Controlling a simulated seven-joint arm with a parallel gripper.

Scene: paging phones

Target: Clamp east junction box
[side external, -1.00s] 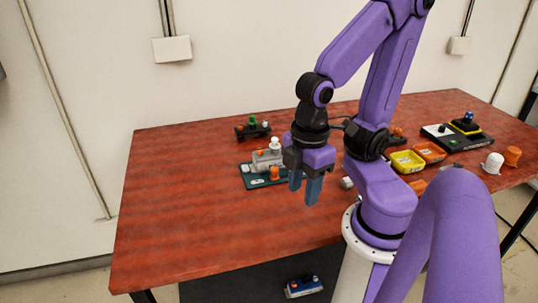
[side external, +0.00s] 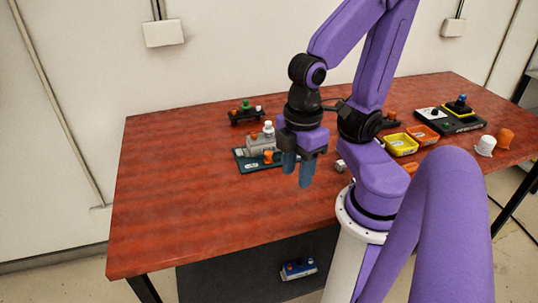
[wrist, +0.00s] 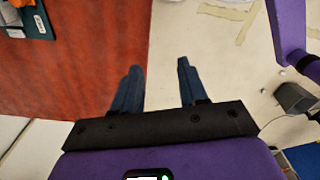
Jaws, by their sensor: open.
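I cannot tell for certain which thing is the east junction box. A grey box-like unit (side external: 262,144) with white and orange knobs stands on a dark teal board (side external: 246,164), left of my gripper in the side view. Part of the teal board (wrist: 38,22) shows at the top left of the wrist view. White boxes hang on the wall, one at left (side external: 163,33) and one at right (side external: 453,28). My gripper (side external: 297,172) is open and empty, fingers pointing down. In the wrist view my gripper (wrist: 158,70) has floor and the table edge beneath it.
The red-brown table (side external: 165,190) is clear at left. A dark device (side external: 246,114) stands at the back. Yellow (side external: 399,145) and orange (side external: 423,135) trays, a black device (side external: 455,123), and white (side external: 485,147) and orange (side external: 505,138) cups are at right. A blue unit (side external: 299,269) lies below the table.

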